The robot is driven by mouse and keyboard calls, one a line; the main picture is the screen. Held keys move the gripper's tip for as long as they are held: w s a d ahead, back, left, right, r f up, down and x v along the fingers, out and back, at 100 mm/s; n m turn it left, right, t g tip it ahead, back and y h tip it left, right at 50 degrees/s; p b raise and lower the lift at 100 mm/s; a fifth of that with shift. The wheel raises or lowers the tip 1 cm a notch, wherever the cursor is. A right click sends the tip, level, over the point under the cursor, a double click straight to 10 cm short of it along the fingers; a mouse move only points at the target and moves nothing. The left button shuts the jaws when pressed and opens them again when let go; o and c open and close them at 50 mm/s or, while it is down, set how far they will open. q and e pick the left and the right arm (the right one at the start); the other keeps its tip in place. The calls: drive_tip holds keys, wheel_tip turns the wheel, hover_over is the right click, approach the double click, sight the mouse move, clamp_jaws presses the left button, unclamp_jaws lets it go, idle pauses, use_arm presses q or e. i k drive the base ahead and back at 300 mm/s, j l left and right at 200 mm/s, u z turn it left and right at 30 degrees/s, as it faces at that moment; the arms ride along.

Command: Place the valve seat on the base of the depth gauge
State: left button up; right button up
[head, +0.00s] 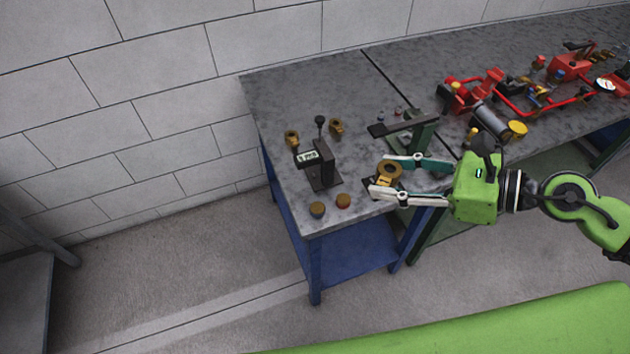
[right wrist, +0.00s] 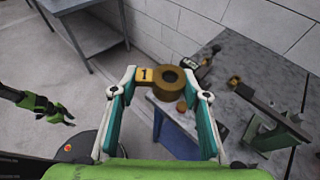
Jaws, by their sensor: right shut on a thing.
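The valve seat, a brass ring with a tab (head: 381,170), is between the fingers of my right gripper (head: 378,180), which is shut on it. In the right wrist view the valve seat (right wrist: 158,82) shows its round hole and a tab marked 1. The depth gauge (head: 321,160) is a black stand with a small digital display, upright near the left end of the table. Its dark base (head: 325,182) is bare on top. The held valve seat is right of the gauge, apart from it. My left gripper (right wrist: 50,107) shows small in the right wrist view; its finger state is unclear.
Two brass parts (head: 291,138) (head: 336,126) stand behind the gauge. Two round pieces, one grey-brown (head: 317,209) and one orange-brown (head: 343,200), lie by the front edge. A green press-like stand (head: 424,135) is behind my right gripper. Red pump assemblies (head: 545,92) fill the table's right part.

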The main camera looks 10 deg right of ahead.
sight(315, 161)
drive_tip(key=i+j+z, duration=0.15)
drive_tip(key=j+z, duration=0.25)
drive_tip(key=j, duration=0.5)
drive_tip(key=j+z, duration=0.45)
drive_tip(key=j, duration=0.5)
drive_tip(key=i+j+z, duration=0.3)
drive_tip(key=j, duration=0.35)
drive_tip(key=i+j+z, duration=0.15)
drive_tip(key=j, duration=0.2)
drive_tip(key=i+j+z, duration=0.15)
drive_tip(key=j, duration=0.2)
drive_tip(key=i+j+z, duration=0.15)
drive_tip(key=j, duration=0.25)
drive_tip(key=i+j+z, duration=0.2)
drive_tip(key=j, duration=0.2)
drive_tip(key=j+z, duration=0.15)
drive_tip(key=j, duration=0.25)
drive_tip(key=k+j+z, duration=0.15)
drive_tip(key=j, duration=0.25)
